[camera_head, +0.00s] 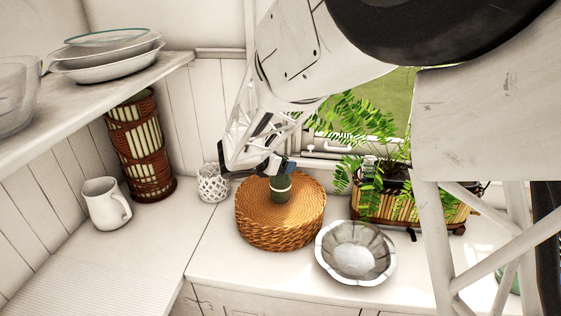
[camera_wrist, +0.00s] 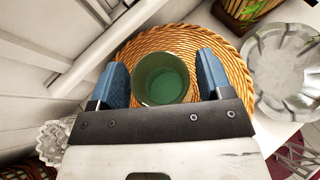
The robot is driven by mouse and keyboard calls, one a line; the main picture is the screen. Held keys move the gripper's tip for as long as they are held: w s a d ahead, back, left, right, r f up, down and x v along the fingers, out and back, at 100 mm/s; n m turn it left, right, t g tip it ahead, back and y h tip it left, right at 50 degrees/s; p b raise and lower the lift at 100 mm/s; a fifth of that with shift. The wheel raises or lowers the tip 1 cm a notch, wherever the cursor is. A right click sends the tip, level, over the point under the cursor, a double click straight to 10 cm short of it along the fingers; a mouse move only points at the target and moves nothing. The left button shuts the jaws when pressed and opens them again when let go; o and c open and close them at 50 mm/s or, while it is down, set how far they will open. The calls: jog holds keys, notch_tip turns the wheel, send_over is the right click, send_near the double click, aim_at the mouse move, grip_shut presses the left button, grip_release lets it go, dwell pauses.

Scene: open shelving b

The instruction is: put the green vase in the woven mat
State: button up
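The green vase (camera_head: 280,190) is upright over the middle of the round woven mat (camera_head: 262,235), a thick wicker disc on the counter. It appears to rest on the mat's top. In the wrist view the vase (camera_wrist: 162,80) shows its round open mouth, with the mat (camera_wrist: 240,75) around and beneath it. My gripper (camera_head: 278,168) reaches down to the vase from above. In the wrist view its blue fingers (camera_wrist: 162,78) stand on either side of the vase. A small gap shows at the right finger; the left finger is very close, and I cannot tell whether it touches.
A fluted silver bowl (camera_head: 356,252) is close to the mat's right. A white lattice holder (camera_head: 212,185) is at its left. A white pitcher (camera_head: 106,203), a wicker-wrapped cylinder (camera_head: 140,145) and a planter (camera_head: 415,205) stand around. A shelf with plates (camera_head: 107,66) overhangs the left.

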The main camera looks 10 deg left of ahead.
jog(key=shift+o, duration=0.5)
jog(key=shift+r, duration=0.1)
jog(key=v, duration=1.2)
dwell(0.5)
